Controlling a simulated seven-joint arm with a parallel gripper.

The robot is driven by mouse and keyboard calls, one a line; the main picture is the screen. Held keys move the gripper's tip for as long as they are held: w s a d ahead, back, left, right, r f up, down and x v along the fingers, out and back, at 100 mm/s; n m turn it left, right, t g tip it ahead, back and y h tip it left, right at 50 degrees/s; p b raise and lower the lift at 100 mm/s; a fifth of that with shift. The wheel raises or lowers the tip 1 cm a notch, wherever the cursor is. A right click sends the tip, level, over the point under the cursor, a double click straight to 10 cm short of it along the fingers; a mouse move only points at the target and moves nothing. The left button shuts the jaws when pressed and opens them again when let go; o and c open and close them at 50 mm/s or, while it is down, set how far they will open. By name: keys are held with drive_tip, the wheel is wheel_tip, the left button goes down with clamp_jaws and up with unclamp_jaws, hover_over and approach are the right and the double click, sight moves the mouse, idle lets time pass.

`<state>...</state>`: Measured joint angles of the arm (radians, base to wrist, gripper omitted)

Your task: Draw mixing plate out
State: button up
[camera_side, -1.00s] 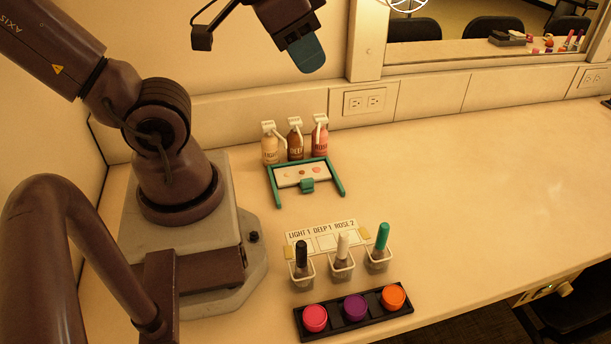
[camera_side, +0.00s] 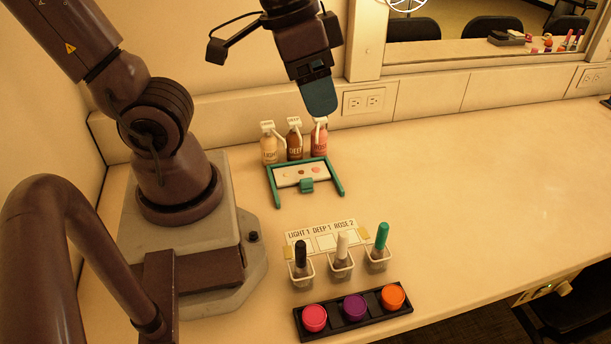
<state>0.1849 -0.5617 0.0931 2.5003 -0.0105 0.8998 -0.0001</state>
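The mixing plate (camera_side: 290,180) is a pale plate with a few small coloured spots. It lies in a teal frame (camera_side: 338,180) that is open toward the front. A teal tab (camera_side: 306,185) sits at the plate's front edge. My gripper (camera_side: 321,104) hangs above and behind the plate, in front of the wall by the bottles, and is apart from the plate. Its teal fingertip points down. Only one finger face shows, so I cannot see the gap or whether it is open.
Three pump bottles (camera_side: 294,141) stand right behind the frame. The counter (camera_side: 470,190) to the right is clear.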

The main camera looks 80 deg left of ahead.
wheel_tip(320, 180, down, 9)
drive_tip(key=d+n+g+h, duration=0.1)
drive_tip(key=d+n+g, duration=0.1)
drive_tip(key=g, duration=0.3)
drive_tip(key=n+t+y, duration=0.2)
drive_tip(key=n+y, duration=0.5)
drive_tip(key=n, duration=1)
approach(307, 179)
drive_tip(key=f, duration=0.1)
drive_tip(key=a+f, duration=0.1)
drive_tip(key=f, duration=0.1)
drive_tip(key=shift+s+a+g+h, duration=0.1)
drive_tip(key=shift+a+g+h, duration=0.15)
drive_tip(key=shift+g+h, duration=0.05)
drive_tip(key=shift+a+f, duration=0.2)
drive_tip(key=shift+f, duration=0.15)
drive_tip(key=shift+x, duration=0.9)
drive_tip(key=shift+w+a+f, duration=0.25)
drive_tip(key=shift+f, duration=0.2)
drive_tip(key=shift+x, duration=1.2)
